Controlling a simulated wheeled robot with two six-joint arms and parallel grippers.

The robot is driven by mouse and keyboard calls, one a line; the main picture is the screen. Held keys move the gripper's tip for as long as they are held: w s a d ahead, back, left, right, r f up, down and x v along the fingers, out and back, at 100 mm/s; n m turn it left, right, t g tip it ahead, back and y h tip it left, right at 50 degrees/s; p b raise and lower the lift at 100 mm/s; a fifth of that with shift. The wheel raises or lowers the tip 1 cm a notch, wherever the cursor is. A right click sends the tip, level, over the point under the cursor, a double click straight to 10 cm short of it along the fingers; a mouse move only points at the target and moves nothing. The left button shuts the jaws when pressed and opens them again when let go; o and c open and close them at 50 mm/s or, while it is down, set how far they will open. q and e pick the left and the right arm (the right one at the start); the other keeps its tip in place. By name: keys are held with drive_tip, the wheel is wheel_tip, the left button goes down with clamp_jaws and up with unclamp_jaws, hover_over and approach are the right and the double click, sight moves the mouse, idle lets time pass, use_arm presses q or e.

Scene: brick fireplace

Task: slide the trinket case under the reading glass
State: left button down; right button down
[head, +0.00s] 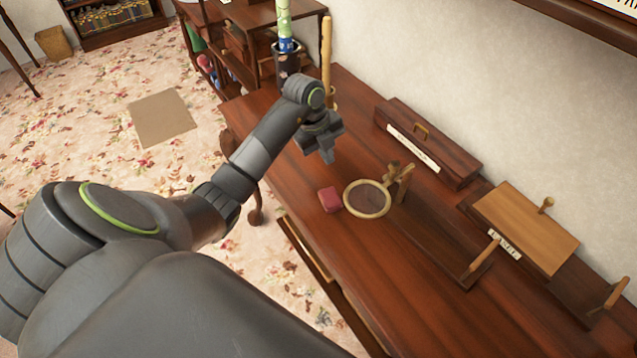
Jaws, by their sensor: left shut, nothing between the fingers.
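The trinket case looks to be the small red box (330,200) on the brown desk. It lies just left of the reading glass (367,199), a round lens in a pale wooden rim held by a wooden stand (400,183). In this view the box's right side meets or nearly meets the rim; I cannot tell whether any of it is under the lens. My left gripper (327,156) is shut and empty, pointing down above the desk, behind the red box and apart from it. My right gripper is not in view.
A long dark box with a brass handle (428,142) stands along the wall. A wooden board with a knob (525,225) and upright pegs (484,254) are to the right. A tall dark cup (287,62) stands at the back. The desk's front part (440,310) is clear.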

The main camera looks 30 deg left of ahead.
use_arm(q)
drive_tip(key=r+n+g+y, duration=0.1)
drive_tip(key=n+g+y, duration=0.1)
hover_over(310, 183)
wheel_tip(310, 183, down, 8)
drive_tip(key=b, duration=0.7)
drive_tip(key=shift+a+r, duration=0.1)
drive_tip(key=shift+r, duration=0.15)
wheel_tip(310, 183, down, 2)
drive_tip(key=shift+f, duration=0.15)
drive_tip(key=d, duration=0.1)
drive_tip(key=s+d+p, duration=0.1)
drive_tip(key=d, duration=0.1)
drive_tip(key=shift+d, duration=0.1)
drive_tip(key=shift+s+d, duration=0.15)
drive_tip(key=shift+d, duration=0.15)
